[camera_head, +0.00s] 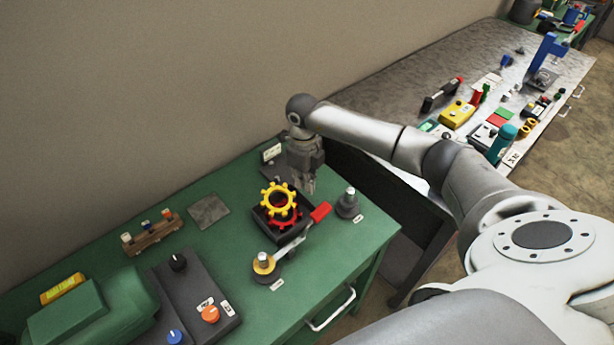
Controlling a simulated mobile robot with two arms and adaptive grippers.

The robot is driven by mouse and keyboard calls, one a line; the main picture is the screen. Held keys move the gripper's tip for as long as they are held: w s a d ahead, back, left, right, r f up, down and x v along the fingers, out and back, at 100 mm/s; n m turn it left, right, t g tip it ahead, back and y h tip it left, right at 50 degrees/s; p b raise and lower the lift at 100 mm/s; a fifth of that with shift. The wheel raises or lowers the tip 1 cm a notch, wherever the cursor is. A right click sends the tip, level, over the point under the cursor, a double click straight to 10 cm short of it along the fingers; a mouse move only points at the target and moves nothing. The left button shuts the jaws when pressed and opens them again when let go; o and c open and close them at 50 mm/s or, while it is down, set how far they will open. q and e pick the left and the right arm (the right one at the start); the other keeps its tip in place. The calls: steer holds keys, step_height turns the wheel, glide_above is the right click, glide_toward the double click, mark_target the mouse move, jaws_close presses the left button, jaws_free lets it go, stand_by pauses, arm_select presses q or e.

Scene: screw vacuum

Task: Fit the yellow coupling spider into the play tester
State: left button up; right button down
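The yellow coupling spider (266,198), a toothed ring, rests in a small black tray (269,227) on the green table. It lies over a red toothed ring (291,222) in the same tray. My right gripper (310,188) hangs fingers-down just right of and behind the tray, apart from the yellow spider; its fingers are too small to tell open from shut. A fixture with a brass-coloured top (263,262) and a red-handled lever (320,212) stands in front of the tray; I cannot tell whether it is the play tester. My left gripper is out of view.
A grey post on a round base (347,203) stands right of the tray. A green motor-like machine (95,308) and a dark control box (190,290) are at front left. A wooden rack (150,233) and grey plate (208,211) lie left. A cluttered grey bench (430,62) is behind right.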

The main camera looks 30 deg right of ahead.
steer(key=shift+f+b, duration=1.35)
steer(key=shift+f, duration=0.7)
steer(key=shift+w, duration=0.1)
steer(key=shift+w+d+m+y+b, duration=0.5)
steer(key=shift+w+d+m+b, duration=0.95)
steer(key=shift+w+m+b, duration=0.65)
steer(key=shift+w+d+m+y+b, duration=0.5)
steer(key=shift+w+d+m+b, duration=1.05)
steer(key=shift+m+b, duration=1)
steer(key=shift+w+d+m+y+b, duration=0.5)
steer(key=shift+w+d+m+b, duration=0.85)
steer(key=shift+w+m+b, duration=1)
steer(key=shift+s+m, duration=0.35)
steer(key=shift+m, duration=0.05)
steer(key=shift+f, duration=0.55)
